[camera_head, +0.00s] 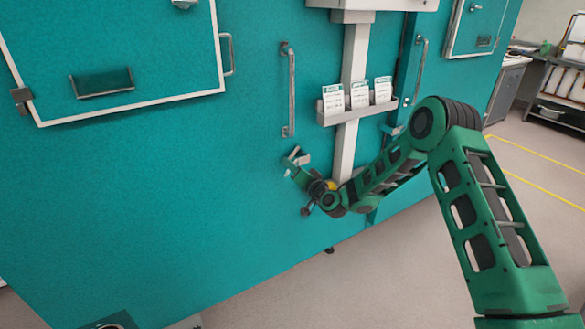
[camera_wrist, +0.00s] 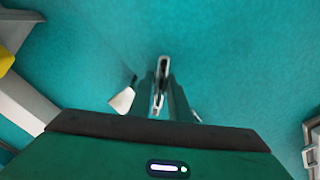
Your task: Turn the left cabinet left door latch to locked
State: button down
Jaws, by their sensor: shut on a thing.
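The left cabinet left door (camera_head: 190,160) is a large teal panel and looks shut. My gripper (camera_head: 293,160) is low at the door's right side, below a vertical bar handle. It is shut on the door latch, a small metal lever (camera_head: 303,159) at the fingertips. In the wrist view my gripper (camera_wrist: 163,90) points at the teal surface, with the metal latch (camera_wrist: 163,66) between the fingers. A pale tapered piece (camera_wrist: 122,100) shows just left of the fingers. The fingers partly hide the latch, and I cannot tell its exact angle.
The vertical bar handle (camera_head: 289,92) stands above my gripper. A white post (camera_head: 350,110) with a card rack (camera_head: 357,112) is close to the right, beside my forearm. A white-framed window panel (camera_head: 120,60) is at upper left. Open floor (camera_head: 400,260) lies in front.

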jog(key=m, duration=0.3)
jog(key=d+m, duration=0.1)
jog(key=shift+w+f+m, duration=0.2)
jog(key=shift+w+m, duration=0.1)
jog(key=shift+m, duration=0.1)
jog(key=m, duration=0.4)
jog(key=shift+d+f, duration=0.1)
jog(key=shift+f, duration=0.1)
jog(key=c, duration=1.7)
grip_release()
jog(key=shift+o, duration=0.2)
jog(key=shift+a, duration=0.2)
jog(key=shift+s, duration=0.25)
jog(key=v, duration=1)
jog(key=shift+d, duration=0.25)
